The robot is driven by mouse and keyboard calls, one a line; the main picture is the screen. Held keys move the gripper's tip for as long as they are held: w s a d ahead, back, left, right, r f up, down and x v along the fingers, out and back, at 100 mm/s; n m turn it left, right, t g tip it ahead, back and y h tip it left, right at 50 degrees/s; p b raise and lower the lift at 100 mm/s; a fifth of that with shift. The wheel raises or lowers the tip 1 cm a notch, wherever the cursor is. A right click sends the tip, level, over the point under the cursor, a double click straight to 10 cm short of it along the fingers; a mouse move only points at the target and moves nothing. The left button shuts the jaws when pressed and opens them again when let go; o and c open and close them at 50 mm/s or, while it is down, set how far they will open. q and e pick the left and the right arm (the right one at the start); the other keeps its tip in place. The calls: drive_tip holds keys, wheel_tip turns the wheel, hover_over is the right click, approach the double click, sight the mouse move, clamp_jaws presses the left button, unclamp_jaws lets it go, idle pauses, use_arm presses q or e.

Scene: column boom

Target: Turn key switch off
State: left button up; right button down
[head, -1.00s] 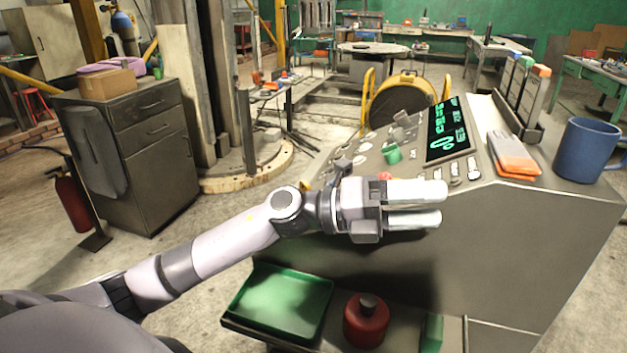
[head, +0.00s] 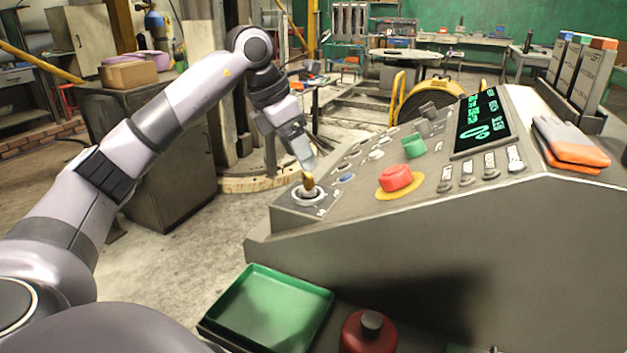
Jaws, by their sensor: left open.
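The key switch (head: 308,187) sits at the near left corner of the sloped control panel (head: 355,165). A brass-coloured key stands up from its round silver ring. My left gripper (head: 306,160) points down at the key from above and behind, its fingertips just over or at the top of the key. The fingers overlap in this view, so I cannot tell whether they touch the key or stand around it. My right gripper is not in view.
A red mushroom button (head: 396,178) on a yellow plate, a green knob (head: 413,146) and a lit display (head: 482,122) are on the panel right of the key. Orange-grey gloves (head: 571,146) lie on top. A green tray (head: 268,308) and a red bottle (head: 369,333) stand below.

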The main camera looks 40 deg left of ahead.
sight(309, 174)
use_arm(q)
drive_tip(key=x, duration=0.6)
drive_tip(key=shift+d, duration=0.1)
drive_tip(key=c, duration=1)
